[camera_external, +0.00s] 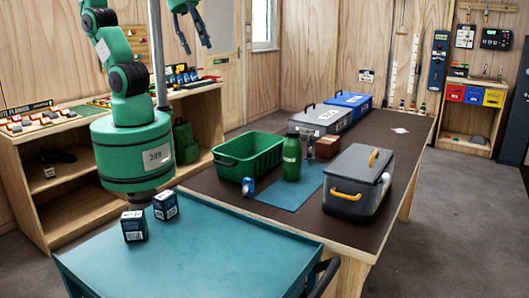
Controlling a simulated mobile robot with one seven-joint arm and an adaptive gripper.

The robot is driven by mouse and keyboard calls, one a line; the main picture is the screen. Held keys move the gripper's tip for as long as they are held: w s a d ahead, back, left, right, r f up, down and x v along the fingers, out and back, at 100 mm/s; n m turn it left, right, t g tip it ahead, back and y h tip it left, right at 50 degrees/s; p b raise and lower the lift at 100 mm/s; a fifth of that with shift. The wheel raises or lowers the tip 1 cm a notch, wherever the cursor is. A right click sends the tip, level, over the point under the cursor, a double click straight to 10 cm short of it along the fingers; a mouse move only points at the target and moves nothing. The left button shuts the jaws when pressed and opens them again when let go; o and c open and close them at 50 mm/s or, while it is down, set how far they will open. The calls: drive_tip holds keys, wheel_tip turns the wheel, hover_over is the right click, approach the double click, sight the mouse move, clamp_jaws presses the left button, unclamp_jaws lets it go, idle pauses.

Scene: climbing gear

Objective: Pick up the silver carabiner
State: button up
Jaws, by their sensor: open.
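I cannot make out a silver carabiner for certain. A small pale, flat item (400,130) lies on the dark tabletop near its far right edge; it is too small to tell what it is. My gripper (196,44) is at the top of the view, left of centre. Its green and dark fingers point down, apart, with nothing seen between them. It is high up and well away from the dark table, with the door behind it in the picture.
The dark table (228,186) holds a green crate (235,165), green bottle (292,158), small blue-and-white item (248,187), brown block (327,147), grey bag with yellow handles (343,178), grey case (303,128) and blue case (340,106). Two small boxes (134,226) stand on the teal surface (215,245).

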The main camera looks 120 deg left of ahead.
drive_tip(key=w+a+f+g, duration=0.1)
drive_tip(key=w+a+f, duration=0.2)
drive_tip(key=w+a, duration=0.6)
drive_tip(key=n+g+p, duration=0.1)
drive_tip(key=n+g, duration=0.1)
drive_tip(key=g, duration=0.2)
hover_over(310, 150)
wheel_tip(310, 150, down, 29)
drive_tip(key=shift+s+f, duration=0.15)
drive_tip(key=shift+a+f, duration=0.2)
drive_tip(key=shift+f, duration=0.05)
drive_tip(key=shift+f, duration=0.1)
drive_tip(key=shift+f, duration=4.25)
